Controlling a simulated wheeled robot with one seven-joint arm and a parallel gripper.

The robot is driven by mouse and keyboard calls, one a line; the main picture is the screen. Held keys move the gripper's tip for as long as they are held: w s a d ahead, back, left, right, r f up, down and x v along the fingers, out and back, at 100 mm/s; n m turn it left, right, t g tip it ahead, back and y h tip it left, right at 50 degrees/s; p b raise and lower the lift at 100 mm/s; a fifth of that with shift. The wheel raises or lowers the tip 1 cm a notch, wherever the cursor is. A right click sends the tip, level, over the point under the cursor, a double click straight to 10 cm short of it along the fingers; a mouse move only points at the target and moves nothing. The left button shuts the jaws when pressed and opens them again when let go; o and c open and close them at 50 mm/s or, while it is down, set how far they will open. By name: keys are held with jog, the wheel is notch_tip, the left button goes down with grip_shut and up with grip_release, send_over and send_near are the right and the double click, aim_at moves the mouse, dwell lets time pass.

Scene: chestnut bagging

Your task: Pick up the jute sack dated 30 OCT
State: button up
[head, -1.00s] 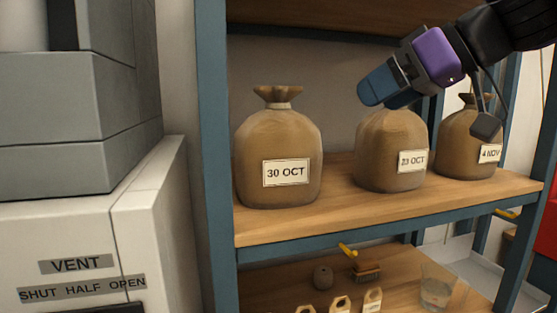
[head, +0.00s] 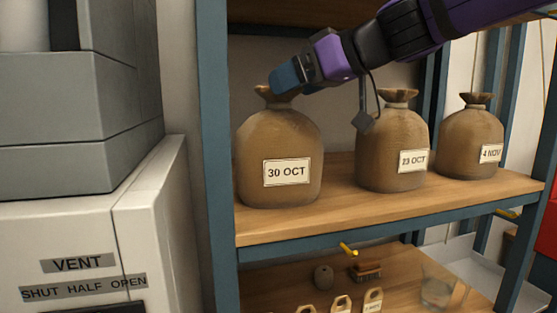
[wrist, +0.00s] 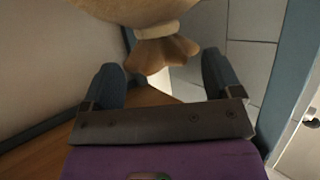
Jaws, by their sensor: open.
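The jute sack dated 30 OCT (head: 278,145) stands upright at the left end of the wooden shelf, its label facing me. My gripper (head: 278,80) is at its tied neck in the head view and covers part of the flared top. In the wrist view the sack's tied top (wrist: 160,52) shows ahead, between the two blue fingers of my gripper (wrist: 163,80). The fingers are open and apart, with gaps on both sides of the top.
The sacks dated 23 OCT (head: 392,140) and 4 NOV (head: 470,135) stand to the right on the same shelf (head: 400,207). A blue post (head: 215,160) rises close on the left. A lower shelf holds a brush (head: 366,271), tags and a glass.

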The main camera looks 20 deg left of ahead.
jog(key=x, duration=0.4)
jog(key=shift+d+r, duration=0.1)
grip_shut()
